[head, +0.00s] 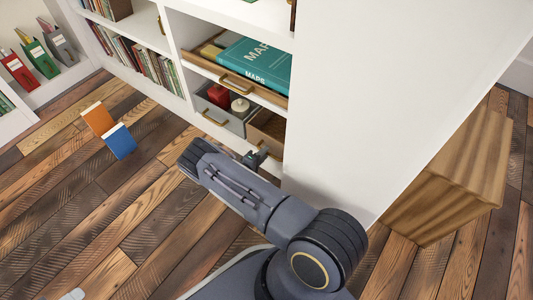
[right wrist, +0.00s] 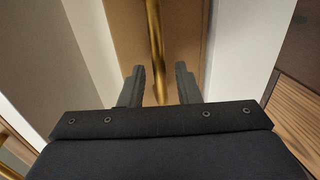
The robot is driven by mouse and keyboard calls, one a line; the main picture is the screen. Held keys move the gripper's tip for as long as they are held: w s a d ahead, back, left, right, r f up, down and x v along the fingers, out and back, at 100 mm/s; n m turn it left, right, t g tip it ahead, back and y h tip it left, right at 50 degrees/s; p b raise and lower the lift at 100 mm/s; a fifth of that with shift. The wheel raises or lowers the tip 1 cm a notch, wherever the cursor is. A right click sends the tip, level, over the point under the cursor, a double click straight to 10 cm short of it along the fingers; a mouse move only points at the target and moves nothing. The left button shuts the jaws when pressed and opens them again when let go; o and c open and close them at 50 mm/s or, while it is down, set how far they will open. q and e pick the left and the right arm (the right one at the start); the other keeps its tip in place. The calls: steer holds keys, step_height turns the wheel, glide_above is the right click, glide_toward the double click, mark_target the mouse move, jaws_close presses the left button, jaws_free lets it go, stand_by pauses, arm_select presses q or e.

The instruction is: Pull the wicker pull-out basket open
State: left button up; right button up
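The brown pull-out basket (head: 268,128) is in the lower right bay of the white shelf unit, right of a grey drawer. Its weave cannot be made out. In the right wrist view its tan front (right wrist: 187,35) carries an upright-looking brass handle (right wrist: 155,40). My right gripper (head: 258,156) is at the basket's front, low beside the white side panel. In the right wrist view the gripper's two fingers (right wrist: 159,82) are apart, with the handle between them and gaps on both sides. The arm hides the area below the basket.
A grey drawer (head: 236,122) holding a red item stands partly open beside the basket. Above it, a wooden drawer (head: 228,78) with teal map books is also out. A wooden box (head: 455,180) stands right of the unit.

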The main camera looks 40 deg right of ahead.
steer(key=shift+x, duration=1.05)
steer(key=shift+c, duration=0.3)
jaws_close()
